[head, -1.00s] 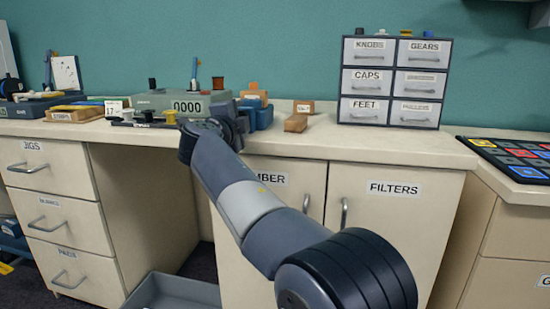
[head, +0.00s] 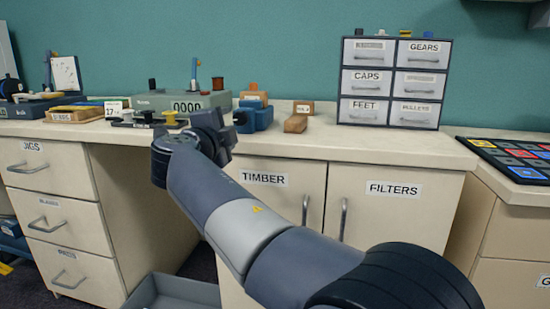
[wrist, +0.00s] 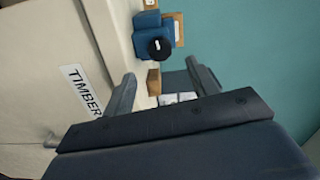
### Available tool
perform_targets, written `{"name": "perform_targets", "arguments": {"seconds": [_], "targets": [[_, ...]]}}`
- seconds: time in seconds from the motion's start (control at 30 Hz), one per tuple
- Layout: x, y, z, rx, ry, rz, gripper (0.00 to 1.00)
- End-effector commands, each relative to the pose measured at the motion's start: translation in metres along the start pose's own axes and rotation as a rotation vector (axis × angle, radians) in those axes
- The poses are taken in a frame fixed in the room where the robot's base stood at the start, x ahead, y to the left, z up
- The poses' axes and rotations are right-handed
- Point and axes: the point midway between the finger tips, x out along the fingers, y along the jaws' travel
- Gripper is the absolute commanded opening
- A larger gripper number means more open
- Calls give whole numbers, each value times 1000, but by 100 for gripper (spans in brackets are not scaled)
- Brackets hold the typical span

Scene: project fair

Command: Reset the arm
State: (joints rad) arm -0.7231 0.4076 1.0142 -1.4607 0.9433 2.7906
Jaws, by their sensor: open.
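My gripper (head: 222,136) is at the far end of my grey arm in the head view, in front of the counter edge and above the cabinet door marked TIMBER. In the wrist view my gripper (wrist: 162,84) has its two dark fingers spread apart, with nothing held between them. The view there is turned on its side.
A grey bin (head: 175,292) sits below. The counter's middle front is clear.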

Motion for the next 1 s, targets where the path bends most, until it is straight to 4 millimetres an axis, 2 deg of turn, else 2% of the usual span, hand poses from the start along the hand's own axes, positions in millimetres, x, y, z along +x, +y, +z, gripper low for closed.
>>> {"name": "perform_targets", "arguments": {"seconds": [0.13,0.4,0.7,1.0], "targets": [[-32,-1,0,0,-3,-2,56],[27,1,-1,0,5,1,56],[79,1,-1,1,3,0,56],[79,0,0,-227,1,0,56]]}}
